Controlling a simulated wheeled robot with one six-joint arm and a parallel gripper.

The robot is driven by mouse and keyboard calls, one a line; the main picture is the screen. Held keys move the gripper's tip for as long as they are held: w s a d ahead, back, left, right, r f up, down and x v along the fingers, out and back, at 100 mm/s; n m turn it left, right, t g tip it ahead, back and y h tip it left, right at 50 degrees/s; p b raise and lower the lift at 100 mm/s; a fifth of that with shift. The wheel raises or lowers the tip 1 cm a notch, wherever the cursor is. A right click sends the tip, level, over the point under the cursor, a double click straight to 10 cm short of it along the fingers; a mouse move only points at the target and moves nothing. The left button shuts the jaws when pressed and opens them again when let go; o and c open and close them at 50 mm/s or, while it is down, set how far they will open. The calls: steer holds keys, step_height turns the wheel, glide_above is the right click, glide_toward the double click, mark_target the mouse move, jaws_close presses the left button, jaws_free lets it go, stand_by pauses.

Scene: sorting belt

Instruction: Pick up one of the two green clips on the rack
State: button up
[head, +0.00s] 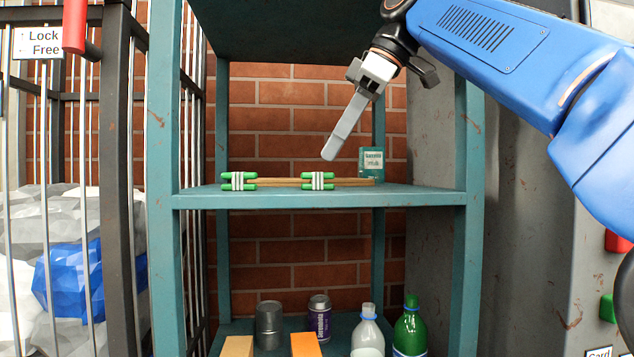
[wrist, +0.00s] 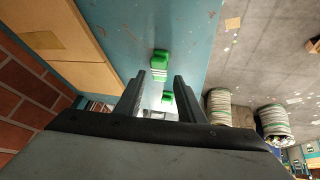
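Two green clips with pale striped middles lie on the teal rack's shelf (head: 420,197) in the head view. One clip is at the left (head: 238,181), the other nearer the middle (head: 318,181). My gripper (head: 328,156) points down and to the left above the middle clip, with a gap between fingertip and clip. In the wrist view the two fingers of my gripper (wrist: 163,75) stand apart with nothing held. One clip (wrist: 160,64) shows just beyond the fingertips.
Flat wooden pieces (head: 280,182) lie behind the clips. A small teal box (head: 371,161) stands at the shelf's right. Rack posts (head: 468,150) flank the shelf. Below are cans, a green bottle (head: 410,328) and orange blocks. A barred cage (head: 120,150) stands left.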

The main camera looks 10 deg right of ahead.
steer(key=shift+x, duration=2.65)
steer(key=shift+d, duration=0.1)
steer(key=shift+c, duration=0.5)
steer(key=c, duration=0.7)
